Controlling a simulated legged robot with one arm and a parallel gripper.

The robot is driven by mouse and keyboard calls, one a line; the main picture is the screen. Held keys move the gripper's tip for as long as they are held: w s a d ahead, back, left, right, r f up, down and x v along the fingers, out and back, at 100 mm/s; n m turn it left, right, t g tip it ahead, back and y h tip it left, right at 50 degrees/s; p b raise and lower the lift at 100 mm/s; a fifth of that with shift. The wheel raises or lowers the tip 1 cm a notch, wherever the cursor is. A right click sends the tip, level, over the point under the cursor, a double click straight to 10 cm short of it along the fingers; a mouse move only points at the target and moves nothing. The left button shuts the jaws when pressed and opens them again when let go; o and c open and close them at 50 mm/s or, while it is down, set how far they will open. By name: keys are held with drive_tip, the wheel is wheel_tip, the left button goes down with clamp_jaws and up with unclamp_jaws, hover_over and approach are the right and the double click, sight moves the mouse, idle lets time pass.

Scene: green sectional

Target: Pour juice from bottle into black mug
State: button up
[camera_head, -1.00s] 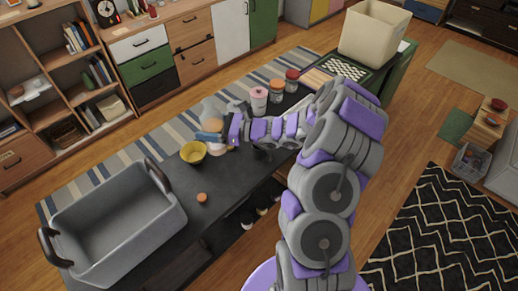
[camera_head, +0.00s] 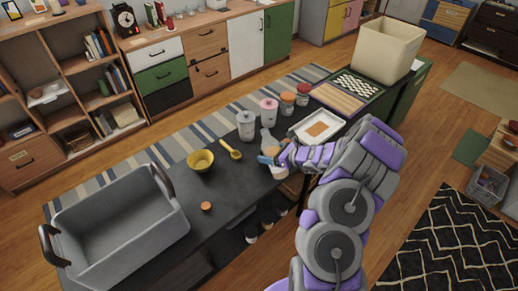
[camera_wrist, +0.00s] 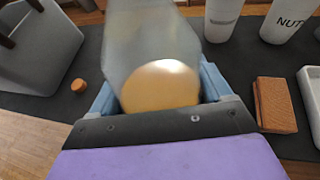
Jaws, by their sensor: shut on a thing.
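My gripper (camera_head: 266,160) is shut on a clear bottle (camera_head: 268,139) above the dark table. In the wrist view the bottle (camera_wrist: 150,35) stands between the blue fingers (camera_wrist: 163,92), with orange-yellow juice (camera_wrist: 160,86) showing in it. Its far end runs out of the top of that view. An orange round cap (camera_head: 206,206) lies on the table and also shows in the wrist view (camera_wrist: 79,86). I cannot make out a black mug in either view; my arm hides part of the table.
A grey bin (camera_head: 118,228) stands at the table's left end. A yellow bowl (camera_head: 200,162), yellow spoon (camera_head: 231,150), white canister (camera_head: 246,126) and pink-white canister (camera_head: 268,111) stand or lie nearby. A white tray (camera_head: 337,119) is to the right. Bare table lies between the cap and my gripper.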

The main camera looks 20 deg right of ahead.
drive_tip(key=shift+s+d+f+m+g+h+p, duration=0.2)
drive_tip(key=shift+s+d+f+g+h+p, duration=0.25)
drive_tip(key=shift+d+f, duration=0.75)
drive_tip(key=shift+s+d+f+m+g+h+p, duration=0.3)
drive_tip(key=shift+d+f+h, duration=0.45)
drive_tip(key=shift+f, duration=0.8)
drive_tip(key=shift+s+d+f+m+g+h+p, duration=0.15)
drive_tip(key=shift+d+f+g+h+p, duration=0.35)
drive_tip(key=shift+d+f, duration=0.75)
drive_tip(key=shift+a+f, duration=0.1)
drive_tip(key=shift+a, duration=0.05)
drive_tip(key=shift+s+g+p, duration=0.25)
drive_tip(key=shift+g+p, duration=0.1)
drive_tip(key=shift+p, duration=0.45)
drive_tip(key=shift+s+f, duration=0.1)
drive_tip(key=shift+s+d+r+g+h+p, duration=0.35)
drive_tip(key=shift+g+p, duration=0.45)
drive_tip(key=shift+p, duration=1.9)
drive_tip(key=shift+s+f+p, duration=0.1)
drive_tip(key=shift+s+p, duration=0.05)
drive_tip(key=shift+p, duration=0.4)
drive_tip(key=shift+s+d+r+g+h+p, duration=0.1)
drive_tip(key=shift+r+g+h+p, duration=0.25)
drive_tip(key=shift+p, duration=1.5)
